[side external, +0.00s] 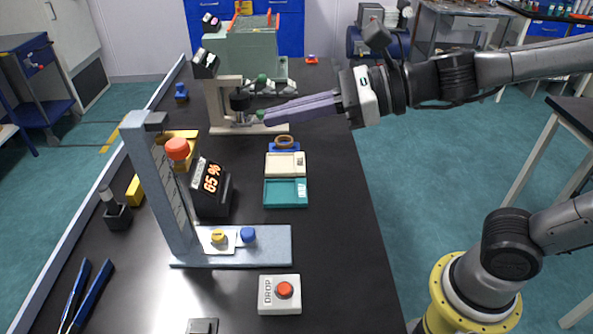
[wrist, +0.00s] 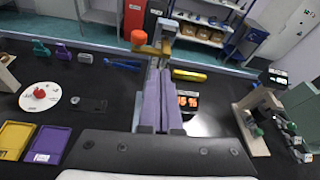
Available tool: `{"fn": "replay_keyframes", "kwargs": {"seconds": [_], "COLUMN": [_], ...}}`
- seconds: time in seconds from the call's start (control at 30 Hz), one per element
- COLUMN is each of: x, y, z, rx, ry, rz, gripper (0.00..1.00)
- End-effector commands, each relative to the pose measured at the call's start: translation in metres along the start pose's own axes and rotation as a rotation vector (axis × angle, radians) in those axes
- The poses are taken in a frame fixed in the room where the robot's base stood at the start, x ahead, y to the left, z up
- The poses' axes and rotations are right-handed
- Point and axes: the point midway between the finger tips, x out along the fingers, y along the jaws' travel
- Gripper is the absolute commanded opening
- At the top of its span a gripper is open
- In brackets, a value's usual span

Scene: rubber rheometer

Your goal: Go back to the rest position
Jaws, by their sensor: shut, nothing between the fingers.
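My gripper (side external: 268,117) is shut, its long purple fingers pressed together with nothing between them. In the side external view it hangs level above the black table, pointing left toward the beige C-shaped frame (side external: 222,101). A small green knob shows right beside the fingertips; I cannot tell whether they touch it. In the wrist view the purple fingers (wrist: 160,85) stand together in the middle, in front of the drop tester and its display.
Below the gripper lie a cream tray (side external: 286,172) and a teal tray (side external: 270,194). The grey drop tester (side external: 150,180) with a display (side external: 211,180) stands front left. A DROP button (side external: 279,294) is at the front. A green machine (side external: 240,55) stands behind. The right table strip is clear.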

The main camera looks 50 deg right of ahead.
Motion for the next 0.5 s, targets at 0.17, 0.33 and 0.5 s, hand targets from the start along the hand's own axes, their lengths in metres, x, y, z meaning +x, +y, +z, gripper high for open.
{"fn": "replay_keyframes", "kwargs": {"seconds": [0.17, 0.33, 0.5], "x": [-0.035, -0.067, -0.100], "y": [0.002, 0.011, 0.014], "z": [-0.005, -0.031, -0.071], "rx": [-0.410, -0.877, -1.337], "ry": [0.046, 0.155, 0.309], "rz": [0.019, 0.096, 0.236], "gripper": [0.00, 0.00, 0.00]}}
